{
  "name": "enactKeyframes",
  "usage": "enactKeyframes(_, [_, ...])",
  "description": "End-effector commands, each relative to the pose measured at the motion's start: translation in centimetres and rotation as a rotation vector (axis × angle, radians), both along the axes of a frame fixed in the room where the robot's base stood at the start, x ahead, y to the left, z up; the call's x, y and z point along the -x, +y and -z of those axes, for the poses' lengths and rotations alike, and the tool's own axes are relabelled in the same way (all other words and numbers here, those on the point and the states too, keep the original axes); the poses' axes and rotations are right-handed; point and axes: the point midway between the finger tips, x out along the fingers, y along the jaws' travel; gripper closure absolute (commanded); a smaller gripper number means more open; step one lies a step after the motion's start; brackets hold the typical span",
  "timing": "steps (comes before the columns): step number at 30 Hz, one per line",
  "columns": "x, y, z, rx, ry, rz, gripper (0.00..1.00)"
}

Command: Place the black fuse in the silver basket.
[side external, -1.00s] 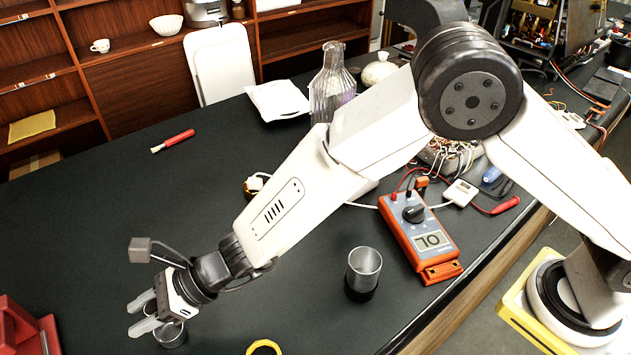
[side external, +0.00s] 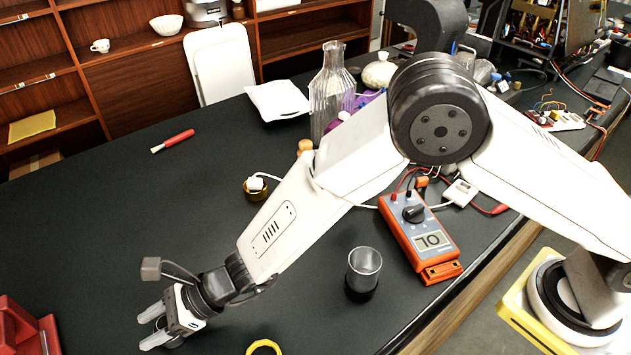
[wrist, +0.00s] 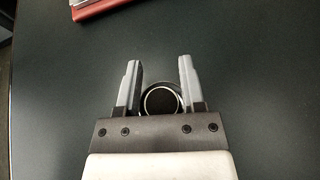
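My gripper (side external: 150,327) is low over the near left of the dark table, and its two grey fingers are apart. In the wrist view my gripper (wrist: 159,75) has a round, dark-centred thing with a silver rim (wrist: 161,101) between its fingers, close to the palm, with gaps on both sides. In the side view my gripper mostly hides this thing. A silver cup-like vessel (side external: 365,262), perhaps the silver basket, stands upright on a black base to the right of my gripper. I cannot pick out the black fuse for certain.
An orange multimeter (side external: 418,235) lies right of the silver vessel. A yellow ring (side external: 263,347) is at the near edge, and a red object (side external: 25,330) is at the left. A red-handled brush (side external: 173,141) and a glass bottle (side external: 331,90) are farther back. The left middle table is clear.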

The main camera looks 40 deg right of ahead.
Motion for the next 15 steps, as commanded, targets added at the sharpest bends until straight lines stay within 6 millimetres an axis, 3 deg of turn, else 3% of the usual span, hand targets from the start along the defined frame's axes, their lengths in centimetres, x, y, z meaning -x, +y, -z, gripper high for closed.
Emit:
enactKeyframes(1, [0.0, 0.0, -0.01, 0.0, 0.0, 0.0, 0.3])
enactKeyframes(2, [0.0, 0.0, -0.01, 0.0, 0.0, 0.0, 0.21])
enactKeyframes(3, [0.0, 0.01, -0.02, 0.0, 0.0, 0.0, 0.18])
enactKeyframes(15, [0.0, 0.0, -0.03, 0.0, 0.0, 0.0, 0.18])
